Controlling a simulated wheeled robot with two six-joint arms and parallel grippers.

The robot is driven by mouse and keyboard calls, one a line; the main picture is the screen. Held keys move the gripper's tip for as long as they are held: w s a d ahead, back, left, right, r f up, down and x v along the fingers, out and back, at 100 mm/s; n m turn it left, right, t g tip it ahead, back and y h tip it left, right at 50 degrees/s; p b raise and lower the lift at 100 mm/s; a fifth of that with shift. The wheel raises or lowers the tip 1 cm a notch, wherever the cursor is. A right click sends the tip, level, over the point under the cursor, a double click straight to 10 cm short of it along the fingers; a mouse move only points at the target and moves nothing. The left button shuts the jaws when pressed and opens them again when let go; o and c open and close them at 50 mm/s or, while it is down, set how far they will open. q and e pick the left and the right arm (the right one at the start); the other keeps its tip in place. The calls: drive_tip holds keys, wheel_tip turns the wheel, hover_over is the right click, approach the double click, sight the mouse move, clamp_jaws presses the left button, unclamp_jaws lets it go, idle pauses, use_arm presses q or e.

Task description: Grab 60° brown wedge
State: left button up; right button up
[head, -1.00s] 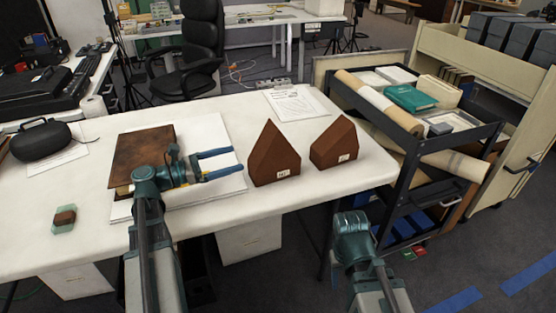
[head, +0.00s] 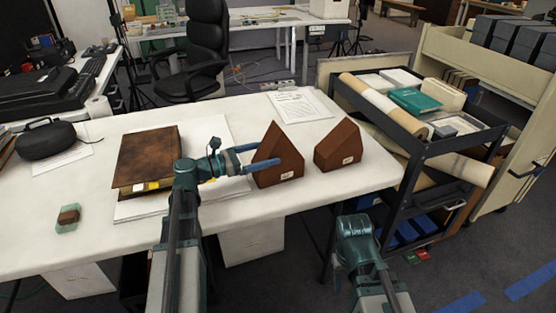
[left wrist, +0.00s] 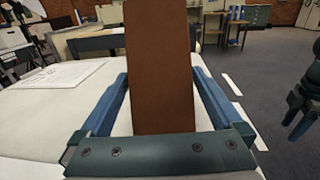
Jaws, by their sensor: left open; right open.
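Two brown wedges stand on the white table. The left one (head: 278,162) is taller with a steeper peak; the right one (head: 338,146) is lower. Each has a small white label, too small to read here. My left gripper (head: 266,156) is open at the left wedge, with its fingers reaching to that wedge's left side.
A brown book (head: 147,158) lies on white sheets left of the wedges. A paper sheet (head: 300,105) lies behind them. A black cart (head: 415,140) with rolls and books stands beside the table's right end. A black case (head: 45,138) is far left.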

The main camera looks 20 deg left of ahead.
sight(278, 151)
use_arm(q)
drive_tip(key=x, duration=0.4)
drive_tip(key=shift+w+d+f, duration=0.1)
drive_tip(key=shift+d+f, duration=0.05)
drive_tip(key=shift+f, duration=0.1)
drive_tip(key=c, duration=1.1)
